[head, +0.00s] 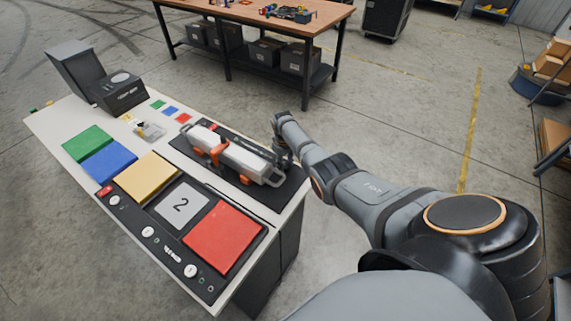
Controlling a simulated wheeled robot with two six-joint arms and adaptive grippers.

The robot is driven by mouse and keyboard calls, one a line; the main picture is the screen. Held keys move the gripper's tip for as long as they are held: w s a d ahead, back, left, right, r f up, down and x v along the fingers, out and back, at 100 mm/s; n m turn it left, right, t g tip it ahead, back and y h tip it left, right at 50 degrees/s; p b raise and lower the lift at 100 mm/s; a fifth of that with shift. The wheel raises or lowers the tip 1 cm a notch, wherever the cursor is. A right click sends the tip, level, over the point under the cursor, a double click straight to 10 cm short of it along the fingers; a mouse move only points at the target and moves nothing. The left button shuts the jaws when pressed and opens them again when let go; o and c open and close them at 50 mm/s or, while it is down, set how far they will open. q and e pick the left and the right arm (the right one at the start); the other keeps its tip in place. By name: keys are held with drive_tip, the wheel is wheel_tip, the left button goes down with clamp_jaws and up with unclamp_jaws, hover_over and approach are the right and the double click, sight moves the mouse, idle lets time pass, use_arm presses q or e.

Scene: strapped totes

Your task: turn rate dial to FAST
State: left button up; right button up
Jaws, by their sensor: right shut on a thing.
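A control panel (128,190) runs along the near edge of the white bench, with several small white round knobs. One knob (148,232) is in the middle, another (115,200) is further left and another (190,271) is nearest. Their markings are too small to read, so I cannot tell which is the rate dial. My right gripper (282,160) is shut at the right end of a grey and orange strapping tool (235,157). Its fingertips are mostly hidden, and the exact part gripped is unclear. My left gripper is out of view.
Green (88,143), blue (109,163), yellow (147,176) and red (221,237) pads and a grey "2" plate (181,206) lie on the white bench (52,118). A black device (118,92) stands at the back left. A wooden workbench (290,18) is beyond open floor.

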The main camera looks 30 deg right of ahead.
drive_tip(key=shift+m, duration=0.5)
idle(0.3)
drive_tip(key=o, duration=1.1)
drive_tip(key=shift+o, duration=0.2)
drive_tip(key=shift+r, duration=0.1)
wheel_tip(320, 180, up, 12)
drive_tip(key=shift+a, duration=0.35)
drive_tip(key=shift+f, duration=0.2)
